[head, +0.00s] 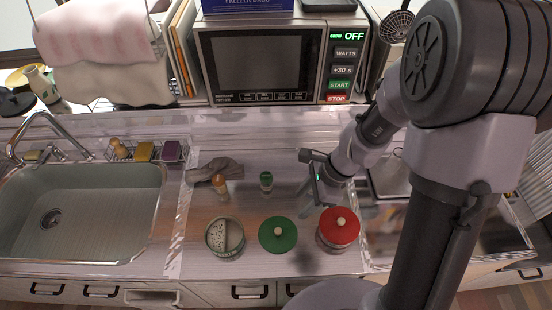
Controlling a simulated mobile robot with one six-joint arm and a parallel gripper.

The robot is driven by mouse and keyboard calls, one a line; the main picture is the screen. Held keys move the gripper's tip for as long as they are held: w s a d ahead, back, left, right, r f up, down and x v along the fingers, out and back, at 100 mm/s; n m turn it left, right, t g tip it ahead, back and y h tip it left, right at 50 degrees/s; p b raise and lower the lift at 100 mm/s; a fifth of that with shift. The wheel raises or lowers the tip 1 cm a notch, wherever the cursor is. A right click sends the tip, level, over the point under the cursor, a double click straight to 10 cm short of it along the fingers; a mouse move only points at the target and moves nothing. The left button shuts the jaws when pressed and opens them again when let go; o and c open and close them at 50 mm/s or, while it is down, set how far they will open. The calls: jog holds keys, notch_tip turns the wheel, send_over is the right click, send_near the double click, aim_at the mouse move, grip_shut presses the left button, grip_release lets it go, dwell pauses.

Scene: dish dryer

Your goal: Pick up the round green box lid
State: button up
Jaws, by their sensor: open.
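The round green box lid (271,241) lies on the counter, with a pale knob (278,231) at its centre. To its left stands an open round box (224,252) with a divider inside. To its right is a round red lid (339,238) with a pale knob, seemingly on a round box (324,248). My gripper (314,190) is above the counter, up and to the right of the green lid and behind the red lid. It is open and apart from the green lid. Its fingers are small and partly hard to make out here.
A small green-capped jar (266,182), an orange-topped jar (219,184) and a grey glove (216,169) lie behind the lid. A sink (90,220) is at left and a microwave (275,62) at the back. My arm covers the right side.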

jog(key=b, duration=0.7)
send_over(278, 231)
jog(key=d, duration=0.2)
notch_tip(278, 231, down, 12)
jog(key=shift+f, duration=0.25)
jog(key=b+x, duration=0.1)
jog(key=x, duration=0.1)
jog(key=b+x, duration=0.1)
jog(key=x, duration=0.2)
jog(key=shift+d+b, duration=0.25)
jog(key=shift+b, duration=0.1)
jog(key=shift+s+r, duration=0.1)
grip_shut()
